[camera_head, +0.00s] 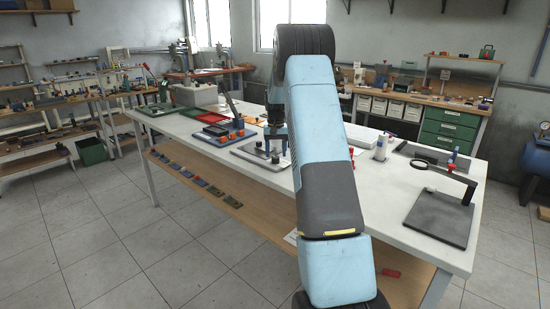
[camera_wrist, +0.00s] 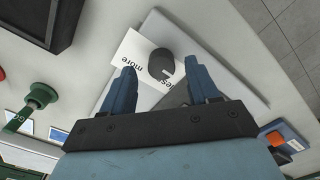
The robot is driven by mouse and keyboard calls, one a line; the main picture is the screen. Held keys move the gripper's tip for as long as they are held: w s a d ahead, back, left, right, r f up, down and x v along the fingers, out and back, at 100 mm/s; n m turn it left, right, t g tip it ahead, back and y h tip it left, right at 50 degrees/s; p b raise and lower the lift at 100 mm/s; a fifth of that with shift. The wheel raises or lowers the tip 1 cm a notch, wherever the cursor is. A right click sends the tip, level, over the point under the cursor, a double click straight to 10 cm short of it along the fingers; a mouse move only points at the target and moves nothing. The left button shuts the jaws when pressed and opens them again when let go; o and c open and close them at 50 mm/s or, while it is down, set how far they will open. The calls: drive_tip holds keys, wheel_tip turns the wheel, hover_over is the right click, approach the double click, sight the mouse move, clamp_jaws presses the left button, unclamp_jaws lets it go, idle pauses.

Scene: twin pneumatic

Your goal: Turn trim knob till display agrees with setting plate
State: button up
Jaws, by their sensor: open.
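The trim knob (camera_wrist: 161,66) is a dark round knob beside a white label (camera_wrist: 130,60) with "more" and part of another word, on a light grey base plate (camera_wrist: 230,75). My gripper (camera_wrist: 159,70) is open, its two blue fingers apart, with the knob showing between and beyond the fingertips. I cannot tell whether they touch it. A dark grey piece (camera_wrist: 178,97) lies partly behind the right finger. In the head view, my gripper (camera_head: 275,135) is above the plate on the white table, partly hidden by my arm. I cannot make out a display reading or a setting plate value.
In the wrist view, a green round-topped item (camera_wrist: 40,96) stands left and a blue and orange item (camera_wrist: 284,138) lower right.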

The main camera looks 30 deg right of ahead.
sight(276, 158)
wheel_tip(276, 158, up, 11)
idle(0.4)
idle(0.4)
